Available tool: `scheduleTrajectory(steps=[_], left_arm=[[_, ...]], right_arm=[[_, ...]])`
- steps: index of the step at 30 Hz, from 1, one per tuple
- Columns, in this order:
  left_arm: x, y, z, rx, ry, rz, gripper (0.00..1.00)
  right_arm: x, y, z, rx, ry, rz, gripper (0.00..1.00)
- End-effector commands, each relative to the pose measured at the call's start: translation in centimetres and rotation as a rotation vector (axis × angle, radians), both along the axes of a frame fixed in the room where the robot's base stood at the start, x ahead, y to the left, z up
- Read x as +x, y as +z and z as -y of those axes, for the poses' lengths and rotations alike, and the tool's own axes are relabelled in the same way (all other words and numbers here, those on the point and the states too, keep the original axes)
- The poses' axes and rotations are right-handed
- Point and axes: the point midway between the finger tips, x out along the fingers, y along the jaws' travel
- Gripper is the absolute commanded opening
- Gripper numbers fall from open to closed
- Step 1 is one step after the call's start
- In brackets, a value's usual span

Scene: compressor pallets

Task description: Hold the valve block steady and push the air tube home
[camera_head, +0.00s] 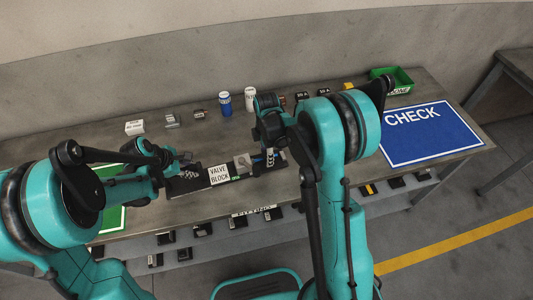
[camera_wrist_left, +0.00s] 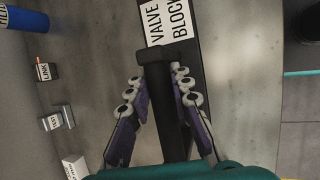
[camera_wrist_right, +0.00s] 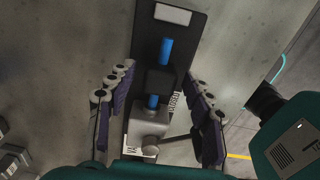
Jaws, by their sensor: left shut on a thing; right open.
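A dark base board (camera_head: 199,183) lies on the bench with a white VALVE BLOCK label (camera_head: 219,174). The grey valve block (camera_head: 243,161) sits on it, right of the label; it also shows in the right wrist view (camera_wrist_right: 149,122). The blue air tube (camera_wrist_right: 166,52) passes through a black holder (camera_wrist_right: 160,80) in line with the block; whether it is fully seated is unclear. My left gripper (camera_head: 186,158) is shut on a black bar (camera_wrist_left: 165,95) at the board's label end. My right gripper (camera_wrist_right: 160,72) is open above the tube and holder, one finger on each side.
A blue CHECK mat (camera_head: 430,135) lies at right and a green mat (camera_head: 110,217) at left. A green bin (camera_head: 398,82), a blue can (camera_head: 225,104), a white can (camera_head: 250,98) and small labelled blocks stand along the back. A lower shelf holds small dark parts.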

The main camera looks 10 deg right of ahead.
Motion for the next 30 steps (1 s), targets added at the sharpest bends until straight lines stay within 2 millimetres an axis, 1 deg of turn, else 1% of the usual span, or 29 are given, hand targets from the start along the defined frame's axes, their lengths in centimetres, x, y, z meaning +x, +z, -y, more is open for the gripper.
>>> scheduleTrajectory(steps=[2, 3, 5, 6, 8, 9, 14, 19, 21, 28, 29, 30], left_arm=[[0.0, -0.1, 0.0, 0.000, -0.001, -0.001, 0.00], [0.0, -0.1, 0.0, 0.000, -0.001, -0.001, 0.00], [0.0, -0.1, 0.0, 0.000, -0.001, -0.001, 0.00], [0.0, -0.1, 0.0, 0.000, -0.001, -0.001, 0.00], [0.0, -0.1, 0.0, 0.000, -0.001, -0.001, 0.00], [0.0, -0.1, 0.0, 0.000, -0.001, -0.001, 0.00], [0.0, -0.1, 0.0, 0.000, 0.000, -0.001, 0.00], [0.0, 0.0, 0.0, 0.000, -0.001, -0.001, 0.00], [0.0, 0.0, 0.1, 0.000, -0.001, -0.001, 0.00], [0.0, 0.0, 0.1, -0.002, -0.002, 0.000, 0.00], [0.0, 0.0, 0.1, -0.002, -0.002, 0.000, 0.00], [0.0, 0.0, 0.1, -0.002, -0.002, 0.000, 0.00]], right_arm=[[0.0, 0.0, 0.0, 0.000, 0.000, 0.000, 0.52], [0.0, 0.0, 0.0, 0.000, 0.000, 0.000, 0.46], [0.0, 0.0, 0.0, 0.000, 0.000, 0.000, 0.31], [0.0, 0.0, 0.0, 0.000, 0.000, 0.000, 0.20], [0.0, 0.0, 0.0, 0.000, 0.000, 0.000, 0.04], [0.0, 0.0, 0.0, 0.000, 0.000, 0.000, 0.00], [0.0, 0.0, -0.3, 0.000, 0.001, 0.000, 0.00], [-0.2, 0.0, -2.5, 0.001, 0.004, -0.001, 0.00], [-0.2, 0.0, -3.0, 0.001, 0.002, -0.001, 0.00], [-0.2, 0.0, -3.1, 0.005, 0.002, -0.001, 0.00], [-0.2, 0.0, -3.1, 0.005, 0.002, -0.001, 0.38], [-0.2, 0.0, -3.1, 0.005, 0.002, -0.001, 0.48]])
